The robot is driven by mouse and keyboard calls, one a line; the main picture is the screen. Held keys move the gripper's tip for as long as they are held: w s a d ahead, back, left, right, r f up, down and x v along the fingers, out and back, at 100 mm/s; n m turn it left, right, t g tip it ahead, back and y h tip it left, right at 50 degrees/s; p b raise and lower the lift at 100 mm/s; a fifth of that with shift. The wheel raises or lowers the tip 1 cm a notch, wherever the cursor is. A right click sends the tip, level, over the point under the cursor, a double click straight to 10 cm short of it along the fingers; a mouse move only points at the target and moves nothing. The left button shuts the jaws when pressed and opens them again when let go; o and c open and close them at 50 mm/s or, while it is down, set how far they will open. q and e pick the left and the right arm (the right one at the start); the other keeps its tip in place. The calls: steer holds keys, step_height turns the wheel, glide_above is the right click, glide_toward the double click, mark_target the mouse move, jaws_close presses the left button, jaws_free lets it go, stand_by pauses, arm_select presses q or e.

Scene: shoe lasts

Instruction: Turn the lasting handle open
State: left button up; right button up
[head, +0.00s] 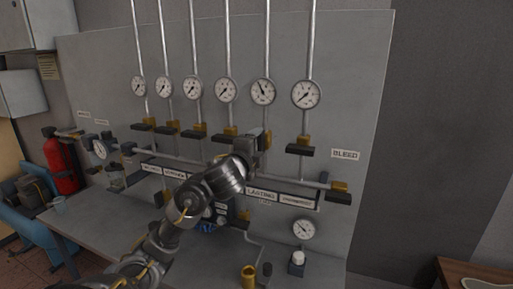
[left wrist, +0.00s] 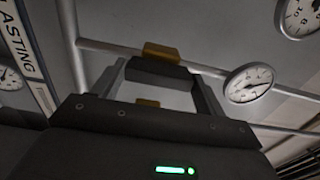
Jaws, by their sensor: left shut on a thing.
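The lasting handle is a dark bar with a yellow valve body on the fifth pipe from the left, above the LASTING label (head: 262,193). My left gripper (head: 262,140) is at this valve in the head view and covers most of it. In the left wrist view the dark handle (left wrist: 160,72) sits between the two fingers, with a yellow block (left wrist: 161,50) behind it. The left gripper is shut on the handle. I cannot tell clearly how far the handle is turned. My right gripper is not in view.
Similar valves stand on the neighbouring pipes, close on the left (head: 230,135) and right (head: 300,149). Gauges line the grey panel (head: 360,100) above. A red extinguisher (head: 62,165) stands at left.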

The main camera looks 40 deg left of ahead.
arm_select(q)
steer(key=shift+a+r, duration=0.1)
steer(key=shift+r, duration=0.1)
steer(key=o, duration=1)
steer(key=shift+w+f, duration=0.15)
